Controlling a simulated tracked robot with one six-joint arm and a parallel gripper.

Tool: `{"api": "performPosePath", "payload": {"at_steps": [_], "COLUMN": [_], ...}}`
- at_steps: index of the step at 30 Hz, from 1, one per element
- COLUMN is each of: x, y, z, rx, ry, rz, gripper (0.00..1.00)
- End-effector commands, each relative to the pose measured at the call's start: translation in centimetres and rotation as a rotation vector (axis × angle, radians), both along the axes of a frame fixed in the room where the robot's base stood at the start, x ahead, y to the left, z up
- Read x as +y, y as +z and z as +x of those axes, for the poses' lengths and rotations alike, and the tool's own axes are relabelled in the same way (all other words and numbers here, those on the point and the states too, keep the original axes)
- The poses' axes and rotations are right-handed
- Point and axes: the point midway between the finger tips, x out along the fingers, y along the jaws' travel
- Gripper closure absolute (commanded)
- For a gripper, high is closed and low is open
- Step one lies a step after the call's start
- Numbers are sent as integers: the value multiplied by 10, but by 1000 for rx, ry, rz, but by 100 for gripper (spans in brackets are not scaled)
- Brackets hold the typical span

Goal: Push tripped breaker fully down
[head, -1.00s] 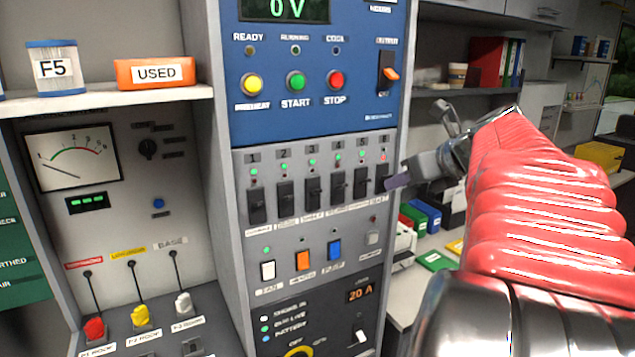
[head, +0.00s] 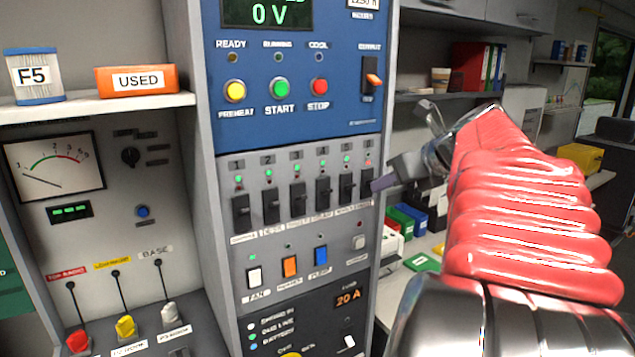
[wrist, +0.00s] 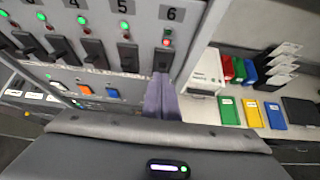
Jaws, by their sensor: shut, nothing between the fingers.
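The breaker row on the grey panel carries black levers under numbers 1 to 6. Breaker 6 (head: 366,187), at the right end, has a red light above it; the others show green lights. In the wrist view, breaker 6 (wrist: 164,59) stands directly beyond my fingertips, its lower part hidden by them. My gripper (head: 380,184) is shut and empty, its purple-grey fingertips at the right side of breaker 6's lever. The fingers (wrist: 161,90) also show in the wrist view. I cannot tell whether they touch the lever.
Breaker 5 (head: 346,187) stands close to the left of breaker 6. Below are white, orange and blue switches (head: 290,267). Above is the blue panel (head: 300,130) with buttons. To the right, past the cabinet edge, coloured boxes (wrist: 252,113) stand on a counter.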

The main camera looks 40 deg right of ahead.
Motion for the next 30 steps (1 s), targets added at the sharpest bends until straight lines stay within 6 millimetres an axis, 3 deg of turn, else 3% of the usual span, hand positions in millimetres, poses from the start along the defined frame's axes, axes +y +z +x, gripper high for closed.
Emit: {"api": "performPosePath", "payload": {"at_steps": [1, 7, 18, 30], "x": [0, 1, 4, 8], "y": [16, 10, -33, 9], "z": [2, 0, -12, -49], "rx": [-27, -24, -4, -2], "ry": [-6, -6, 2, 2], "rz": [-20, -18, -3, -3], "gripper": [100, 100, 100, 100]}}
